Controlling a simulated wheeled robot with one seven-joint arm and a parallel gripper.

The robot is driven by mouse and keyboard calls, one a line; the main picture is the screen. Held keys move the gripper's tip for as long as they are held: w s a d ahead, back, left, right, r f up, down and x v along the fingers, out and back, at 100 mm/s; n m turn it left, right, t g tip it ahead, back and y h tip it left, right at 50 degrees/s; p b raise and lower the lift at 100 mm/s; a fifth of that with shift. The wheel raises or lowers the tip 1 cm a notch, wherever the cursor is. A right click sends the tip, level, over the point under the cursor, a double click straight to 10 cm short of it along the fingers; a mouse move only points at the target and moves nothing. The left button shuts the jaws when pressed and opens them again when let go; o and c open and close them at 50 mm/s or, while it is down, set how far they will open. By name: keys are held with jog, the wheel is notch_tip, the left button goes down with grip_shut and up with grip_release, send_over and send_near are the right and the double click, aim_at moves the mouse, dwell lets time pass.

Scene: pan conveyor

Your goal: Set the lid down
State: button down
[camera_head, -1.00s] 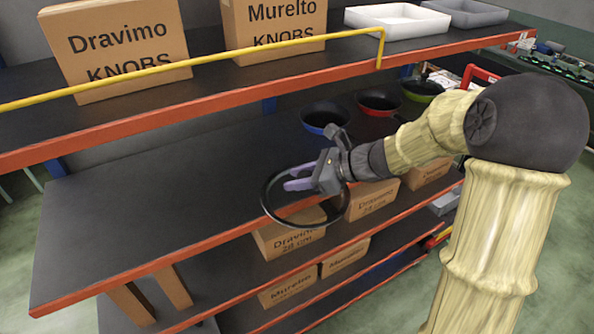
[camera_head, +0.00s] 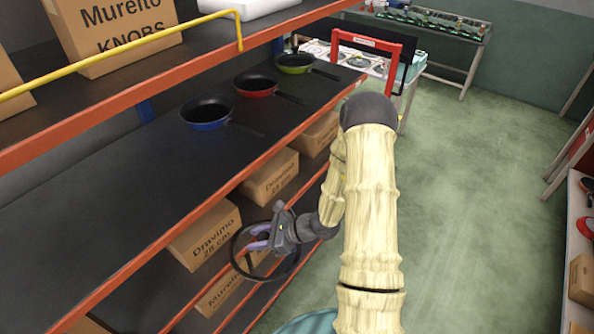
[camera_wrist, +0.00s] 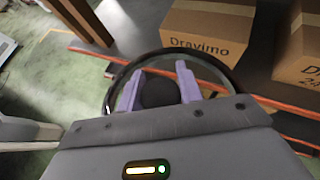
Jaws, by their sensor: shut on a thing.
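The lid is a round glass disc with a dark rim (camera_head: 237,262) and a dark knob. My gripper (camera_head: 258,238) is shut on the lid's knob, its purple fingers on either side of it. The lid hangs in front of the shelf rack, beside the boxes on the lower shelf, clear of the shelf top. In the wrist view the round black knob (camera_wrist: 158,92) sits between the two fingers, and the rim shows behind them. Part of the lid is hidden by the gripper body.
Blue (camera_head: 206,113), red (camera_head: 256,84) and green (camera_head: 295,63) pans stand on the dark middle shelf (camera_head: 100,190), whose near left part is bare. Dravimo boxes (camera_head: 205,235) fill the shelf below. A red-framed cart (camera_head: 366,48) stands beyond. Floor at right is open.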

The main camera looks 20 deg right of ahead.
jog(key=s+d+f+b, duration=0.1)
jog(key=f+b, duration=0.4)
jog(key=f, duration=0.5)
jog(key=d+f+m+t+b, duration=0.1)
jog(key=d+f+b, duration=0.3)
jog(key=f, duration=0.7)
jog(key=shift+s+f+h+b, duration=0.15)
jog(key=shift+s+h+b, duration=0.25)
jog(key=shift+b, duration=0.15)
jog(key=shift+d, duration=0.15)
